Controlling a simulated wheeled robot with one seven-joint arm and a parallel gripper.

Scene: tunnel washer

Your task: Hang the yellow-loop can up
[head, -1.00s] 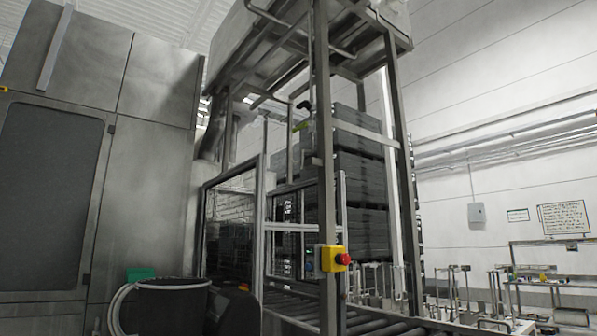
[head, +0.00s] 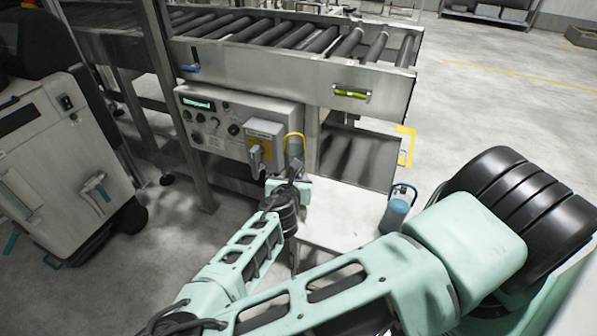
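The yellow-loop can (head: 295,148) is a small grey can with a yellow loop above it. It shows just beyond the end of my arm, in front of the control panel (head: 220,128). My gripper (head: 291,176) is at the can's lower part, over the back left of a white table (head: 345,220). My own wrist hides most of the fingers, so I cannot tell whether they are closed on the can or whether the can touches the table. A second can (head: 396,213), bluish with a dark blue loop, stands upright at the table's right.
Above the panel runs a roller conveyor (head: 290,67); its side carries a green-yellow piece (head: 351,92) and a blue piece (head: 190,68). A grey box (head: 263,142) projects from the panel near the can. A steel post (head: 178,100) stands left. Open floor lies right.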

